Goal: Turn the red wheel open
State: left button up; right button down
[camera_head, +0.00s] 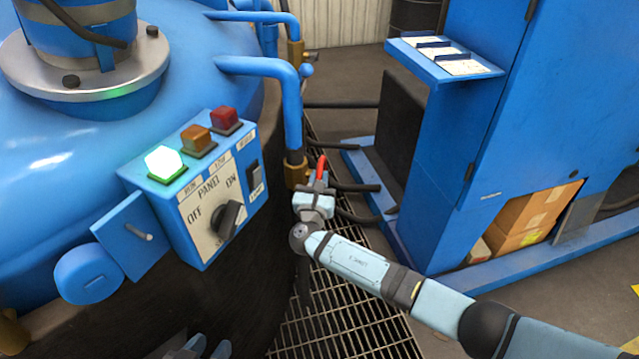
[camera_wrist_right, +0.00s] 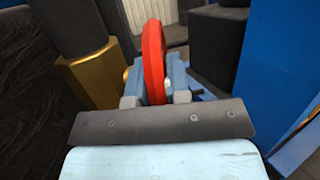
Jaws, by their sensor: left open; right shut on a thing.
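The red wheel (camera_head: 321,167) shows as a thin red edge beside the blue furnace pipe in the head view. In the right wrist view the wheel (camera_wrist_right: 153,58) stands nearly edge-on, its rim between two light-blue fingers. My right gripper (camera_head: 318,188) is shut on this rim; its fingers also show in the wrist view (camera_wrist_right: 156,82). The wheel's hub and stem are mostly hidden. My left gripper (camera_head: 205,347) is open and only partly in view at the bottom edge of the head view, low by the furnace and away from the wheel.
A control panel (camera_head: 212,205) with a lit green lamp sits on the blue furnace (camera_head: 60,170) left of the wheel. A brass fitting (camera_wrist_right: 90,75) is close left of the gripper. A blue cabinet (camera_head: 500,130) stands right. Floor grating (camera_head: 345,320) lies below.

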jog(key=shift+f, duration=0.1)
jog(key=c, duration=1.1)
grip_release()
jog(key=p+v, duration=0.2)
jog(key=v, duration=1.2)
